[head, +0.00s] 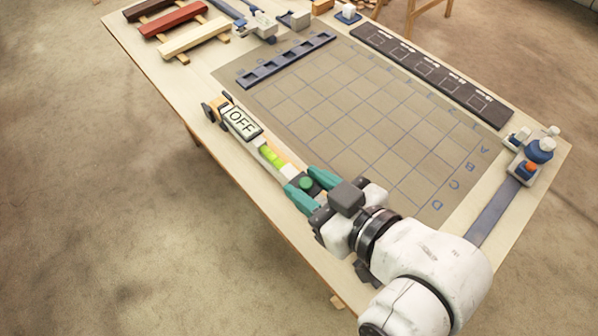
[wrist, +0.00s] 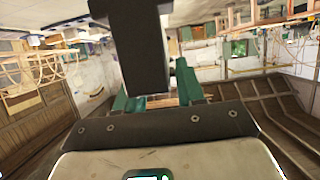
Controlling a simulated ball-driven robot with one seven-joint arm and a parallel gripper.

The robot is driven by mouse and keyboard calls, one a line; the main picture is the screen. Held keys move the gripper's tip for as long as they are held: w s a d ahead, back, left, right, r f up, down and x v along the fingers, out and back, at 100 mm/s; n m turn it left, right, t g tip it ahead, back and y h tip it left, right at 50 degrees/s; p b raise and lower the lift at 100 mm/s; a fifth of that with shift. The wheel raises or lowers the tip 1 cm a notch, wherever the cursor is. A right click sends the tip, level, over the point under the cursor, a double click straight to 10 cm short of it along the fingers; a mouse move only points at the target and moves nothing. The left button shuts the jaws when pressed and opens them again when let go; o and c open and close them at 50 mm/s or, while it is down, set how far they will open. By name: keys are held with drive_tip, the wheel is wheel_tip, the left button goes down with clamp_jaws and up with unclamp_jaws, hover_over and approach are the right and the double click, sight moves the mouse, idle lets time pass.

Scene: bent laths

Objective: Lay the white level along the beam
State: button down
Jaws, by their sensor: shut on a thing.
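The white level (head: 272,157) appears as a long slim tool along the table's left edge, with a yellow-green vial, orange parts and a display reading OFF. My gripper (head: 305,186) has green fingers shut around its near end. The held part is mostly hidden between the fingers. Three bars, dark brown, red (head: 174,18) and cream (head: 194,37), lie side by side on wooden supports at the far left; which is the beam I cannot tell. In the wrist view, the green fingers (wrist: 160,92) stand beside a dark upright block, and the level is not clearly recognisable.
A gridded mat (head: 370,130) covers the table middle and is largely clear. A slotted dark blue rack (head: 286,60) and a dark marked strip (head: 430,73) lie along its edges. Blue and white fixtures (head: 530,155) stand at the right edge. Small blocks sit at the back.

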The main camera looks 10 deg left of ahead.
drive_tip(key=shift+w+a+f+b, duration=0.15)
drive_tip(key=shift+w+f+b, duration=0.3)
drive_tip(key=shift+b, duration=0.1)
drive_tip(key=w+a+f, duration=0.1)
drive_tip(key=w+f, duration=0.2)
drive_tip(key=w+a+f, duration=0.1)
drive_tip(key=w+f, duration=0.5)
drive_tip(key=f, duration=0.1)
drive_tip(key=shift+a+f, duration=0.1)
drive_tip(key=shift+a, duration=0.3)
drive_tip(key=shift+f+b, duration=0.4)
drive_tip(key=shift+b, duration=0.1)
drive_tip(key=shift+f, duration=0.15)
